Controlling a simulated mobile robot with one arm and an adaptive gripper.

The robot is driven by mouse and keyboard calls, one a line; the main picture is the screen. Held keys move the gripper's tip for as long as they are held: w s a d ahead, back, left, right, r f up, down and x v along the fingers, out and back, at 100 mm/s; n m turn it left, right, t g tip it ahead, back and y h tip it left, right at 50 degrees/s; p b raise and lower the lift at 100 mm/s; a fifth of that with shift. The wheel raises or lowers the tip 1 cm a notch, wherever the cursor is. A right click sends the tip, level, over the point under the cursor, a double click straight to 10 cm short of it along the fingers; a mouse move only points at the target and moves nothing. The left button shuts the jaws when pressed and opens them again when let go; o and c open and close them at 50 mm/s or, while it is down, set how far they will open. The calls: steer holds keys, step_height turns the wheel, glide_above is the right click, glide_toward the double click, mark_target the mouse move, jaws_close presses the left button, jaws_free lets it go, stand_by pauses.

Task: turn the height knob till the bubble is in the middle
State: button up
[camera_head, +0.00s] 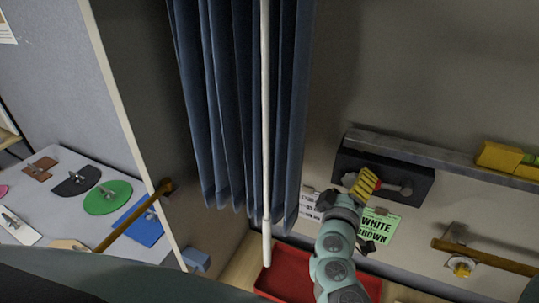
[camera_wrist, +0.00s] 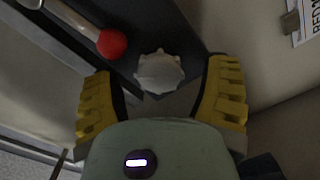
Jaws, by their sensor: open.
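The height knob (camera_wrist: 158,73) is a pale, lobed knob on the dark block (camera_head: 420,178) in the wrist view. My gripper (camera_wrist: 162,100) is open, its yellow ribbed fingers to either side of the knob, with visible gaps and no clear contact. In the head view my gripper (camera_head: 362,185) is in front of the dark block's left part and hides the knob. A yellow level (camera_head: 497,157) with a green vial (camera_head: 529,159) lies on the grey metal beam (camera_head: 410,150) at the right. The bubble is too small to make out.
A red ball on a metal rod (camera_wrist: 112,43) sits close to the knob, left of it. A hammer (camera_head: 480,257) lies at the right, a green card (camera_head: 378,228) below the block. A red tray (camera_head: 272,280) and blue curtain (camera_head: 235,100) are at the left.

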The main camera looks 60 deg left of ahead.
steer(key=shift+w+a, duration=0.25)
steer(key=shift+w, duration=0.3)
steer(key=c, duration=1.2)
steer(key=shift+n+b, duration=0.35)
steer(key=shift+n, duration=0.45)
steer(key=o, duration=1.2)
